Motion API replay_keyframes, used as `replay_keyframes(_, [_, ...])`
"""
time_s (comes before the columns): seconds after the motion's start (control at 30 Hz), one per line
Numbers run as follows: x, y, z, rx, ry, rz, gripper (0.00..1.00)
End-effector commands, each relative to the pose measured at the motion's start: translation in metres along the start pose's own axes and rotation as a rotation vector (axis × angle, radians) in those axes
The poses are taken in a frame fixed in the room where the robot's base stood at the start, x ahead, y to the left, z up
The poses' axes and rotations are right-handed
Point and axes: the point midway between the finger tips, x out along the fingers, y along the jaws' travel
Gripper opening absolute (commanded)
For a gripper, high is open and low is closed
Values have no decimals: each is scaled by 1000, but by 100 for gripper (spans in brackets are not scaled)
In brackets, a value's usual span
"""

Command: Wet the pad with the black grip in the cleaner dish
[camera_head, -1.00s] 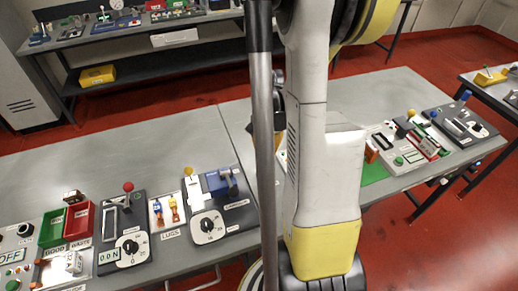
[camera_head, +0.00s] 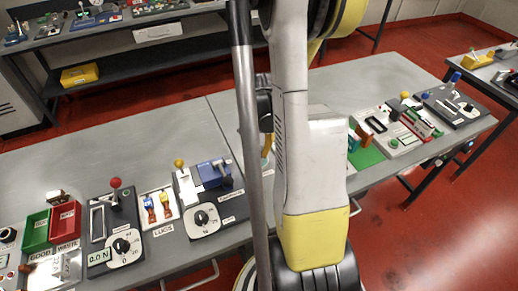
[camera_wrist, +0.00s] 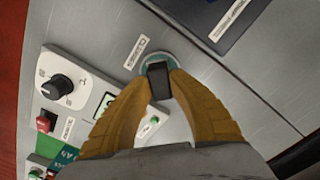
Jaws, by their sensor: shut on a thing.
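In the wrist view my gripper (camera_wrist: 160,76) has its two yellow-brown fingers shut on the black grip (camera_wrist: 159,84), one finger on each side. The grip is directly over the round teal cleaner dish (camera_wrist: 147,59), whose rim shows around its top end. A label reading CLEANER lies beside the dish. The pad under the grip is hidden, so I cannot tell whether it touches the dish.
In the wrist view a white panel (camera_wrist: 85,72) with a black knob and red button lies left of the dish, and a dark board (camera_wrist: 215,20) lies above right. In the head view, bench stations, including a blue device (camera_head: 213,174), stand left of my arm and others stand right.

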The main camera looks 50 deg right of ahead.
Motion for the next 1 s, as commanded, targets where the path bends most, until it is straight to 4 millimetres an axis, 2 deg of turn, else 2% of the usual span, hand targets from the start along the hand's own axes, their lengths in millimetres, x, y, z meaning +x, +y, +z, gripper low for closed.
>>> replay_keyframes(1.0, [4, 0, 0, 0, 0, 0, 0])
